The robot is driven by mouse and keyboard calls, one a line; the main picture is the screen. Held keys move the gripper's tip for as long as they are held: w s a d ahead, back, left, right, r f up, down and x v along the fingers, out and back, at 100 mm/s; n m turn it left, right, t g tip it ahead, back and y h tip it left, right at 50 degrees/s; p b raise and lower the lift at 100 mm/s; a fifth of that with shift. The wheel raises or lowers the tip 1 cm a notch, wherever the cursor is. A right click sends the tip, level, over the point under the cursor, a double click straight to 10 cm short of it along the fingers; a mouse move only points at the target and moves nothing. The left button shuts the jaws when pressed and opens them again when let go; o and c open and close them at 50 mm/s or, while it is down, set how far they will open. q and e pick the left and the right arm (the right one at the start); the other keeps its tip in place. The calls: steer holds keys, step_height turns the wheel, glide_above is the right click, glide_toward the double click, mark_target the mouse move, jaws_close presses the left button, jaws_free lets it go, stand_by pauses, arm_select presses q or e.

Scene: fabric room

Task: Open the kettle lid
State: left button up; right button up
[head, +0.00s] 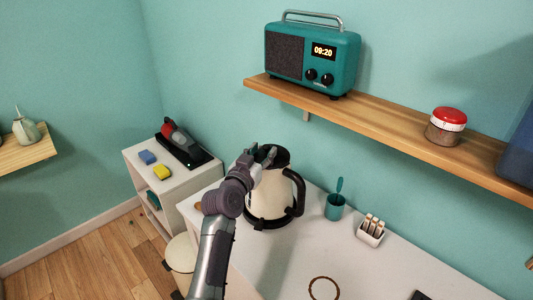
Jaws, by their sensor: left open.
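The kettle (270,203) stands upright on the white table, with a cream body, a black base and a black handle (297,194) on its right side. Its dark top (278,155) is partly hidden by my left gripper, so I cannot tell whether the lid is open. My left gripper (262,157) is over the kettle's top rim, open, with its fingers near the lid; whether they touch it is not clear. My left arm hides the kettle's left side. My right gripper is not in view.
A teal cup (335,206) and a small white holder (371,231) stand right of the kettle. A brown ring (323,288) lies in front. A wooden shelf (390,119) with a teal radio (311,59) and red-lidded jar (445,127) juts out above.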

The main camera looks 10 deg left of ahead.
mark_target(265, 148)
arm_select(q)
steer(key=shift+w+d+b, duration=0.2)
steer(key=shift+w+b, duration=0.05)
steer(key=shift+w, duration=0.55)
steer(key=shift+w+d+b, duration=0.15)
steer(key=shift+w+b, duration=0.1)
steer(key=shift+w, duration=0.5)
jaws_close()
